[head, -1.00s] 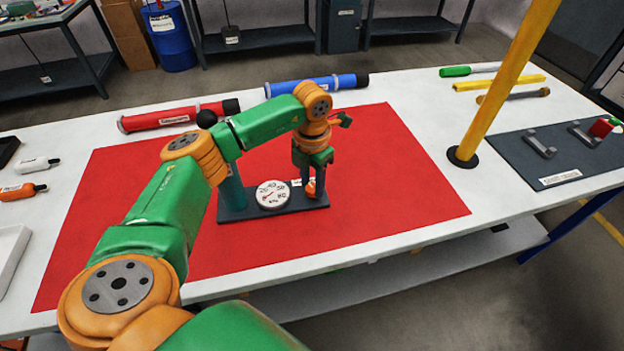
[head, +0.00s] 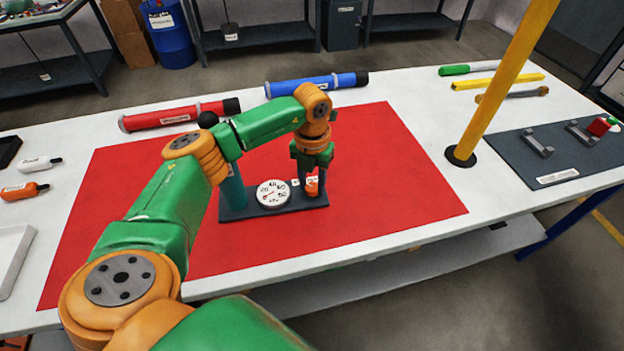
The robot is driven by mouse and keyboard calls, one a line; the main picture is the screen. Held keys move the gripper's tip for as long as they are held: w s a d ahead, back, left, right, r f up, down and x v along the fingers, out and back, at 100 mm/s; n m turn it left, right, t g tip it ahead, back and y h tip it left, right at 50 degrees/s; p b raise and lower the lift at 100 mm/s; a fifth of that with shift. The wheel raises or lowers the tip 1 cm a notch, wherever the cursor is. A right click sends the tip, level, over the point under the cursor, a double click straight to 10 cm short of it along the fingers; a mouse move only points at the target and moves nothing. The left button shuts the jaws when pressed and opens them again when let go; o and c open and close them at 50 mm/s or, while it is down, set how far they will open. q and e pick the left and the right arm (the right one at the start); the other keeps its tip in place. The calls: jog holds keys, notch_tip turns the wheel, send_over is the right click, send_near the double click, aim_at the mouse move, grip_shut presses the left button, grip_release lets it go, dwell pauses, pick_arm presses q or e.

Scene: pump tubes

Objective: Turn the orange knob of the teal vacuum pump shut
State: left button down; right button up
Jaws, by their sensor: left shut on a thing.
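The teal vacuum pump stands on a dark base plate (head: 255,211) on the red mat. Its teal cylinder (head: 232,188) is partly hidden behind my left arm, and a black ball (head: 207,119) shows above it. A round white gauge (head: 273,194) sits beside the cylinder. The orange knob (head: 312,188) is at the right end of the base. My left gripper (head: 316,181) points down from above and is shut on the knob; the fingers hide part of it. My right gripper is not in view.
A red tube (head: 165,120) and a blue tube (head: 303,86) lie behind the red mat (head: 400,190). A yellow post (head: 500,85) rises at the right, near a dark tray (head: 560,160). Markers (head: 22,191) lie at the left. The mat right of the pump is clear.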

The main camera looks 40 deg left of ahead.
aim_at(312, 187)
pick_arm(q)
jog(key=shift+c, duration=2.2)
grip_release()
notch_tip(312, 187, up, 7)
jog(key=shift+r+b, duration=0.1)
jog(key=shift+b, duration=0.4)
